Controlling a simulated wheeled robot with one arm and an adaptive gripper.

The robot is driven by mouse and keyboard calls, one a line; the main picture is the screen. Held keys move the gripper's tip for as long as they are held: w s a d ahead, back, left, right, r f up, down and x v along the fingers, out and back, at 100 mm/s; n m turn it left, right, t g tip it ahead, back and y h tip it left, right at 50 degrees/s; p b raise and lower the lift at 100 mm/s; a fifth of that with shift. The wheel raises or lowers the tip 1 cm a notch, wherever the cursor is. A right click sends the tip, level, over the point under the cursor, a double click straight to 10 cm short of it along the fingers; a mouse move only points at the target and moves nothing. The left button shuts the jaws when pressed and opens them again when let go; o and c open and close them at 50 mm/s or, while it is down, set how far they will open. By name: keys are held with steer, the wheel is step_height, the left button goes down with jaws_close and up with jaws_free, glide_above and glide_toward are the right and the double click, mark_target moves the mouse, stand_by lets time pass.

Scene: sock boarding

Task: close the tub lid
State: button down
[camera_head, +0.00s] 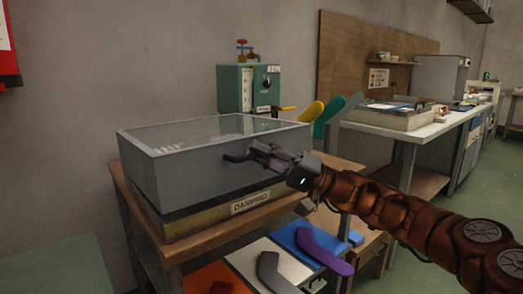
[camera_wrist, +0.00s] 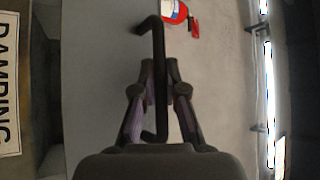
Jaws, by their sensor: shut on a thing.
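The tub (camera_head: 185,220) is a low box with a tan front and a "DAMPING" label, standing on a wooden bench. Its lid (camera_head: 195,178) is a deep grey cover with a clear top, lying over the tub. A dark band runs between lid and tub; I cannot tell whether it is a gap. A black bar handle (camera_head: 235,158) is on the lid's front; the wrist view shows it as a bent bar (camera_wrist: 151,24). My gripper (camera_head: 262,154) is shut on the handle, its fingers on both sides of the bar in the wrist view (camera_wrist: 160,92).
A green control box (camera_head: 240,90) with a yellow lever stands behind the tub. Yellow and teal sock forms (camera_head: 329,110) stand to the right. Coloured mats with a purple form (camera_head: 325,252) lie below in front. A workbench (camera_head: 390,130) stands at the right.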

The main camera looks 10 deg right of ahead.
steer(key=shift+s+d+f+b, duration=0.1)
steer(key=shift+s+f+b, duration=0.1)
steer(key=shift+f+b, duration=0.35)
steer(key=shift+s+f+b, duration=0.2)
steer(key=shift+f+b, duration=0.15)
steer(key=shift+f, duration=0.4)
steer(key=shift+f, duration=0.15)
steer(key=c, duration=1.5)
jaws_free()
steer(key=shift+d, duration=0.1)
steer(key=shift+w, duration=0.1)
steer(key=v, duration=1.2)
